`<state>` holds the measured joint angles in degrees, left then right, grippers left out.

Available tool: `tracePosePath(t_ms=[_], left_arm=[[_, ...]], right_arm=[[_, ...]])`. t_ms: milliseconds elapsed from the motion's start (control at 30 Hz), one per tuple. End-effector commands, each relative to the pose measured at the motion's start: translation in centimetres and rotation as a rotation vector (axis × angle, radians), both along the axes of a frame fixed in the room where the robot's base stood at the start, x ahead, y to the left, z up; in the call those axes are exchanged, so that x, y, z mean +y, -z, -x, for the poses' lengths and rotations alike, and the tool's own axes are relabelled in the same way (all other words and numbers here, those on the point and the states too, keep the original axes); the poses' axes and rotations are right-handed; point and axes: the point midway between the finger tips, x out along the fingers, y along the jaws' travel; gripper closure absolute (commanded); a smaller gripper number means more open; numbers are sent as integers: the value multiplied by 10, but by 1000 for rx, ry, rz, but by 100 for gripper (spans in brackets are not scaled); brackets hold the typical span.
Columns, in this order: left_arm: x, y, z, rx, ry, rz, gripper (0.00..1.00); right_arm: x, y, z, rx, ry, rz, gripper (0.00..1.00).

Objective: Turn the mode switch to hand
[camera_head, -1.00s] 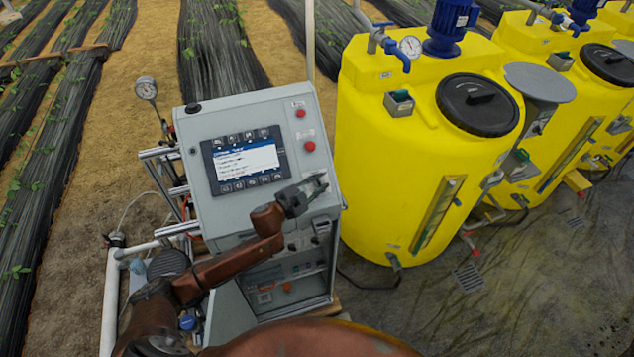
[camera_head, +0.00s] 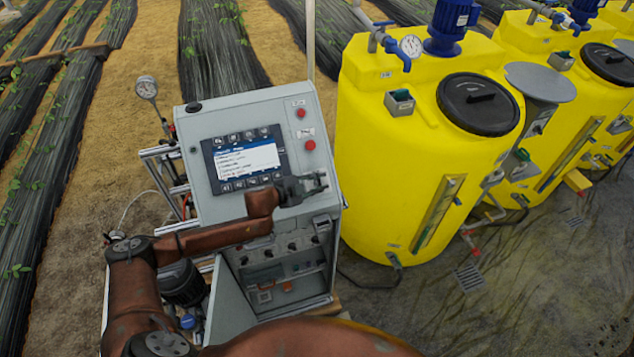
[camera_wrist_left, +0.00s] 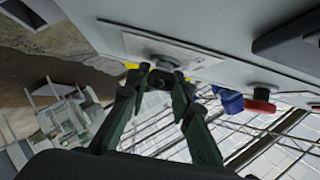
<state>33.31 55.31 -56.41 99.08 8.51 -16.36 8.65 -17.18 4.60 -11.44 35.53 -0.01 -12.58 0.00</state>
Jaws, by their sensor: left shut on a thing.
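The grey control cabinet (camera_head: 205,195) faces me in the head view. My left gripper (camera_head: 318,183) is at the right side of its sloped face, below the red buttons. In the left wrist view my left gripper (camera_wrist_left: 165,84) has its fingertips closed around a small dark knob (camera_wrist_left: 164,66), which I take for the mode switch. The knob stands on a light plate on the cabinet face. In the head view the gripper hides the knob, and its pointer direction and label are not readable. My right gripper is not in view.
A lit screen (camera_head: 248,160) and red buttons, one upper (camera_head: 300,113) and one lower (camera_head: 310,145), are on the same face. Several dark knobs sit on the lower panel. A yellow tank (camera_head: 375,170) stands close on the right. A red knob (camera_wrist_left: 259,105) shows in the wrist view.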

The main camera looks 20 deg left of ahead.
Motion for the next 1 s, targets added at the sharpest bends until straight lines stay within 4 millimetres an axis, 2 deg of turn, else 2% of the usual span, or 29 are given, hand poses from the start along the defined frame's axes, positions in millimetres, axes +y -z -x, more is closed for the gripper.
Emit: tracePosePath(t_ms=[67,100,333,667,767,1000], left_arm=[[-4,-1,1,-1,8,6,100],[-4,-1,1,-1,8,6,77],[-2,-1,1,-1,4,4,61],[2,-2,3,-1,0,2,61],[7,-5,12,1,0,2,61],[32,-24,49,0,0,1,61]], right_arm=[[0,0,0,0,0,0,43],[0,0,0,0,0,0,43],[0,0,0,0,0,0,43],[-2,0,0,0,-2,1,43],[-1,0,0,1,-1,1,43],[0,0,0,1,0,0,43]])
